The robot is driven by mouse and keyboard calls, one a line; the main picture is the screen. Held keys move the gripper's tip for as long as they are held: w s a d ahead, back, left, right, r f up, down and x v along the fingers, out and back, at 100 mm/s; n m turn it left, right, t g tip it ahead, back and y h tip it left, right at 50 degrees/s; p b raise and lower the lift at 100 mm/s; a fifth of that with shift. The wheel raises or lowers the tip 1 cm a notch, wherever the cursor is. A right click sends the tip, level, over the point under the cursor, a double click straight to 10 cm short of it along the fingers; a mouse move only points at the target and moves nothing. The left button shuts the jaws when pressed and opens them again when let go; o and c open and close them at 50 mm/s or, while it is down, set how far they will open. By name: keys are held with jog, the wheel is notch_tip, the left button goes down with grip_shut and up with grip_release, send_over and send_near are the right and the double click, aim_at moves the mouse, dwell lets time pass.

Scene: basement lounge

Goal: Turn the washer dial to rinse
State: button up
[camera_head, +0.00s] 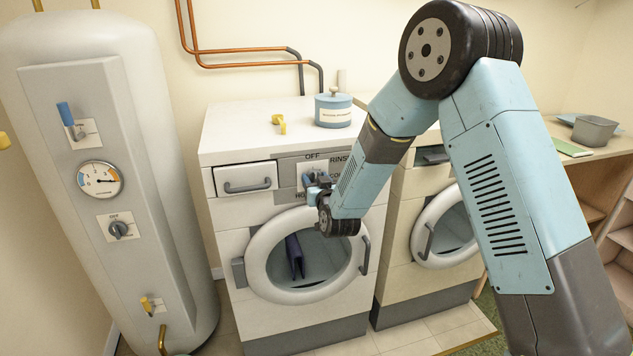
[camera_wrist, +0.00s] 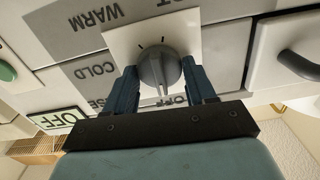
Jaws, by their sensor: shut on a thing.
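The washer (camera_head: 225,240) is white, with a round glass door and a control panel at its top. The washer dial (camera_wrist: 158,66) is a grey round knob on a white square plate (camera_wrist: 118,43). My gripper (camera_wrist: 161,76) has its two blue-grey fingers closed on either side of the knob, and in the head view my gripper (camera_head: 318,180) covers most of it. Around the plate are the labels OFF (camera_head: 313,157) and RINSE (camera_head: 340,160); WARM (camera_wrist: 96,17) and COLD (camera_wrist: 96,71) show upside down in the wrist view. Which label the knob points to is unclear.
A drawer with a handle (camera_head: 247,186) is left of the panel. A blue canister (camera_head: 333,111) and a small yellow thing (camera_head: 279,123) sit on top. A second machine (camera_head: 445,232) stands right, a white tank (camera_head: 95,150) left. Dark cloth (camera_head: 295,256) shows at the door.

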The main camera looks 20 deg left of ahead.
jog(key=shift+w+d+m, duration=0.1)
jog(key=shift+m, duration=1.45)
jog(key=shift+w+d+m, duration=0.1)
jog(key=shift+d+m, duration=0.05)
jog(key=shift+m, duration=1.35)
jog(key=shift+w+d+m, duration=0.1)
jog(key=shift+m, duration=1.45)
jog(key=o, duration=0.7)
jog(key=shift+o, duration=1.4)
jog(key=shift+s+a, duration=0.1)
jog(key=shift+s, duration=0.1)
